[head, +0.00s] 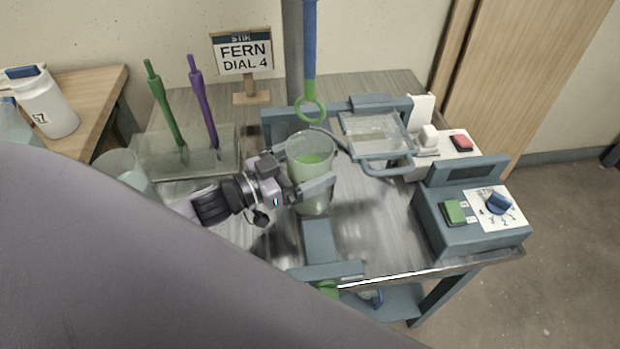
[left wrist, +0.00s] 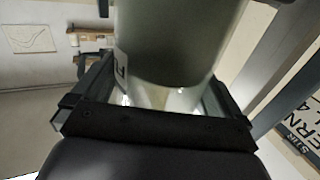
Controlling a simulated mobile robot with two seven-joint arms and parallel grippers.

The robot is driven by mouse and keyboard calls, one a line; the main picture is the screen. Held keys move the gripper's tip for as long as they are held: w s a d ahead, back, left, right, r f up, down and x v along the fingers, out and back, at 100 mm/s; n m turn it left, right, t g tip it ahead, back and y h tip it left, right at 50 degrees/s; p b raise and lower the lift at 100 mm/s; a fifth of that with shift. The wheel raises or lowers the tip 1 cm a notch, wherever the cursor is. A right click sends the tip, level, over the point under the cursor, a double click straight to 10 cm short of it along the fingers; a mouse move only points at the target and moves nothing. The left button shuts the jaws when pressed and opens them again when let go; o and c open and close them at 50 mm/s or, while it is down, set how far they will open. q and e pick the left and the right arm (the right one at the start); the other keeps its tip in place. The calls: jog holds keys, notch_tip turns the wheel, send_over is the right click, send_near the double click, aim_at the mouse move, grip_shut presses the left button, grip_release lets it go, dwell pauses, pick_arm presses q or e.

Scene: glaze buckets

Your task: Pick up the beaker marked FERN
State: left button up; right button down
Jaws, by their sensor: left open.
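A clear beaker (head: 309,165) with pale green liquid stands upright on the metal-topped bench, below a hanging blue-and-green rod. My left gripper (head: 312,191) is at this beaker, with one finger across its near side; the other finger is hidden behind it. In the left wrist view the beaker (left wrist: 180,45) fills the space between the open fingers (left wrist: 155,98). A label on it shows only part of a letter, perhaps an F, so its word cannot be read. My right gripper is not in view.
A sign (head: 243,53) reads FERN, DIAL 4. A green stirrer and a purple stirrer (head: 203,100) stand in a clear holder at left. Another beaker (head: 120,168) is behind my arm. A control box (head: 470,235) with a blue dial and green switch is at right.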

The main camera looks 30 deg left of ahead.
pick_arm(q)
jog(key=shift+w+d, duration=0.2)
jog(key=shift+w, duration=0.15)
jog(key=c, duration=1.4)
jog(key=shift+r, duration=0.15)
jog(key=c, duration=0.3)
jog(key=shift+c, duration=0.2)
